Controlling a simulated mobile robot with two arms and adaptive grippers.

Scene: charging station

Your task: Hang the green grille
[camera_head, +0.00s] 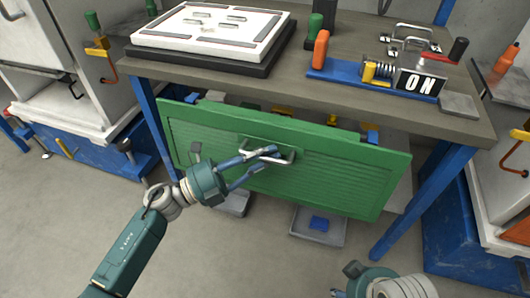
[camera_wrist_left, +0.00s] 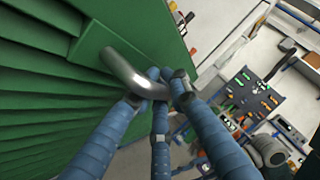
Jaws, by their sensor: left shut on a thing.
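The green grille (camera_head: 330,165) is a wide slatted panel with a metal handle (camera_head: 283,157). It stands nearly upright in front of the table's lower part, a little tilted in the picture. My left gripper (camera_head: 268,160) is shut on the handle at the grille's middle. In the left wrist view the blue fingers (camera_wrist_left: 165,88) close around the curved metal handle (camera_wrist_left: 125,70), with the green slats (camera_wrist_left: 45,95) beside them. My right gripper is not clearly visible; only part of my right arm shows at the bottom of the head view.
The table (camera_head: 290,82) stands behind the grille, with a blue leg (camera_head: 418,205) at right. On it are a white panel (camera_head: 210,30) and a blue fixture with an ON sign (camera_head: 418,83). A grey tray (camera_head: 318,228) lies on the floor below.

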